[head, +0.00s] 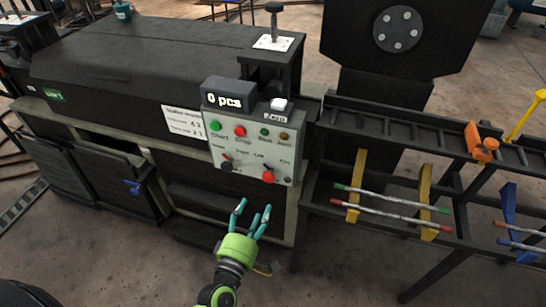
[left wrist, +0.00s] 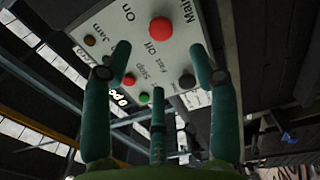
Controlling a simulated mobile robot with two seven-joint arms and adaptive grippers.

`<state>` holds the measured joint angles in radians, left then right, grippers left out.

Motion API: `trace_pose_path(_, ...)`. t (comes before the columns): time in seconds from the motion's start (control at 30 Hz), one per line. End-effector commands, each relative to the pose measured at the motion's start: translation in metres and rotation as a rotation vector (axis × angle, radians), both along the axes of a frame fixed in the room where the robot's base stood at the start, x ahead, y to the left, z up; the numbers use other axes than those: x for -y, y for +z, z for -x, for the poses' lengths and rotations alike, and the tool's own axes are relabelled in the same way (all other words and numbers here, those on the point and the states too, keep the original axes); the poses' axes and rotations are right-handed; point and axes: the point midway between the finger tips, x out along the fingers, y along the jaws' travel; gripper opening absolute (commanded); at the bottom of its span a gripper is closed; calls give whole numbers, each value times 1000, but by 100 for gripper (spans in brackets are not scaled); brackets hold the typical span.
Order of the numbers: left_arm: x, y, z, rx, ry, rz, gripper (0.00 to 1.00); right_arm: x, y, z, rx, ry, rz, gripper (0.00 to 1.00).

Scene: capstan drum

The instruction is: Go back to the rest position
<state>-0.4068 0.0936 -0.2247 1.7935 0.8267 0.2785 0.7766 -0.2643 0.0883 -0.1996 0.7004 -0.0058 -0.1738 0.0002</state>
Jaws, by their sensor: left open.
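My left gripper (head: 250,218) is green with teal fingers. It is open and empty, low in the middle of the head view, in front of and below the control panel (head: 249,148). In the left wrist view its spread fingers (left wrist: 160,85) show with the grey panel beyond them, and nothing is between them. The panel carries a red knob (head: 268,176), a dark knob (head: 226,166), a green button (head: 215,126) and a red button (head: 240,131). The red knob also shows in the left wrist view (left wrist: 160,30). My right gripper is in neither view.
A counter display (head: 228,96) reading "0 pcs" sits above the panel on a long dark machine (head: 150,62). On the right, a dark rack (head: 385,120) holds coloured rods (head: 390,200) on yellow brackets. Bare floor (head: 340,270) lies in front.

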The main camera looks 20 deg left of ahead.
Motion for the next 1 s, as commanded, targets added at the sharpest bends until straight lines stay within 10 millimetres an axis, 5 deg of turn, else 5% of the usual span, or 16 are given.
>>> trace_pose_path(0.23, 2, -15, 3, -44, -18, -64, 60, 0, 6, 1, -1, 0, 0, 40)
trace_pose_path(0.37, 9, -72, 20, -199, -102, -296, 60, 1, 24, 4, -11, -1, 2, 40)
trace_pose_path(0.43, 11, -116, 41, -317, -186, -473, 60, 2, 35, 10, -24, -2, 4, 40)
trace_pose_path(0.57, 6, -195, 102, -532, -394, -792, 60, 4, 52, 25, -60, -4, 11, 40)
trace_pose_path(0.7, -11, -258, 187, -734, -668, -1076, 60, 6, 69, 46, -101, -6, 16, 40)
trace_pose_path(0.9, -42, -299, 303, -923, -1054, -1336, 60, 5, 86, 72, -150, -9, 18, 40)
trace_pose_path(1.0, -53, -304, 340, -966, -1185, -1398, 60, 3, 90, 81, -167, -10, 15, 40)
